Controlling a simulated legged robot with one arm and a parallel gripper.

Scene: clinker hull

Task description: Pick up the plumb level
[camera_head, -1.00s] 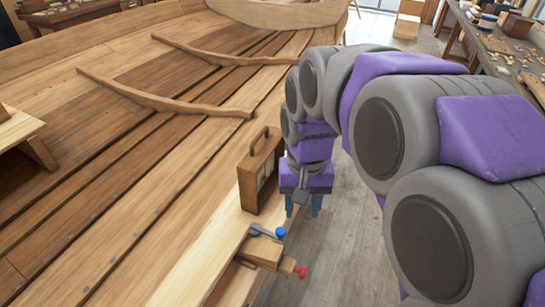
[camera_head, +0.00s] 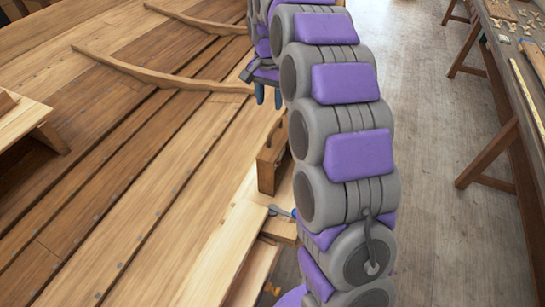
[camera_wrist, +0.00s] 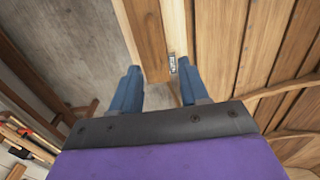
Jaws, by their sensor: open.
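A small grey and dark piece (camera_wrist: 173,64) lies on the edge of a pale plank in the wrist view, seen between my fingertips and nearer the right one. It may be the plumb level, but it is too small to be sure. My gripper (camera_wrist: 159,67) is open and empty, with two blue fingers pointing toward the planks and clear of that piece. In the head view my gripper (camera_head: 268,96) hangs over the hull's right edge, and no plumb level can be made out there. My arm hides part of that edge.
A wooden box (camera_head: 268,168) stands on the hull's edge, partly behind my arm. A grey tool (camera_head: 280,211) with a blue end lies close to it. Curved ribs (camera_head: 135,73) cross the hull planks. A workbench (camera_head: 505,60) stands right, with open floor (camera_head: 430,200) between.

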